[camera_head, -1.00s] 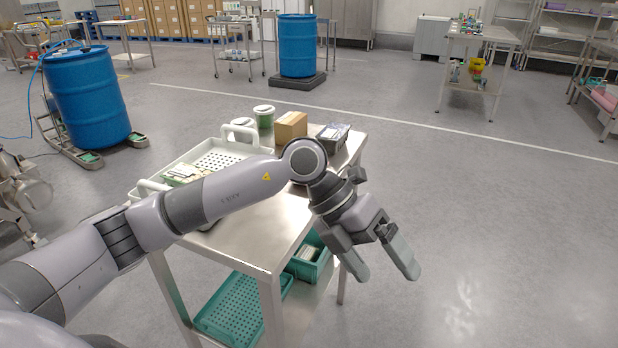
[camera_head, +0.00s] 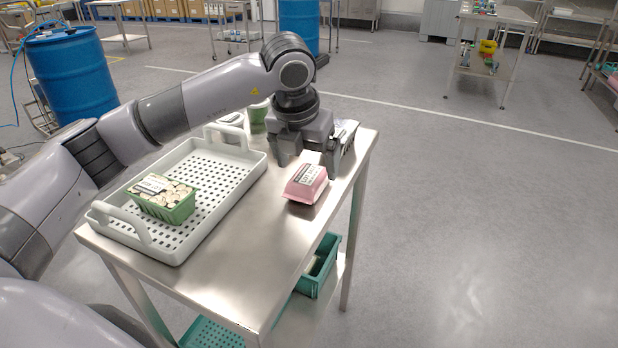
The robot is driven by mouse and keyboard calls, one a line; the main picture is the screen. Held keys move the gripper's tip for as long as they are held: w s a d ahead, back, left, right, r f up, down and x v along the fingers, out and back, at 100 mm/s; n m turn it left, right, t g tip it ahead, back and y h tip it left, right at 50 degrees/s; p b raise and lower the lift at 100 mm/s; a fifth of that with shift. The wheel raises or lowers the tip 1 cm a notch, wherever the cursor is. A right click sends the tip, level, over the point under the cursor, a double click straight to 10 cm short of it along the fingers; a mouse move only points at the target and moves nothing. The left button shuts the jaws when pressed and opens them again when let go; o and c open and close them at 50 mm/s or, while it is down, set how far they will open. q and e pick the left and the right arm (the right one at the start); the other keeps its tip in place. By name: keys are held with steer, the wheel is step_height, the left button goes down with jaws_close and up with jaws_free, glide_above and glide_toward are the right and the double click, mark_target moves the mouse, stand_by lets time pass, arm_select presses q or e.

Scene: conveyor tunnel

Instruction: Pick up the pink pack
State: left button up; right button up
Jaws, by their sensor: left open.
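The pink pack (camera_head: 304,186), with a white printed label on top, lies on the steel table (camera_head: 235,270) near its right edge. My left gripper (camera_head: 306,165) points down at the far side of the pack, with its fingers apart. One fingertip shows to the left of the pack's far end and the other to the right. I cannot tell whether they touch the pack. My right gripper does not show.
A white perforated tray (camera_head: 178,257) on the table's left holds a green punnet (camera_head: 166,199) with pale round contents. A green-bodied cup (camera_head: 258,117) and a dark pack (camera_head: 347,134) stand behind my gripper. A teal bin (camera_head: 318,268) is on the lower shelf. The table's front is clear.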

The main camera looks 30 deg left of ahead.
mark_target(308, 175)
arm_select(q)
steer(key=x, duration=0.5)
steer(key=shift+w+a+f, duration=0.15)
steer(key=shift+w+a, duration=0.1)
steer(key=shift+a, duration=0.15)
steer(key=c, duration=1.3)
step_height(308, 175, up, 20)
steer(key=p, duration=0.1)
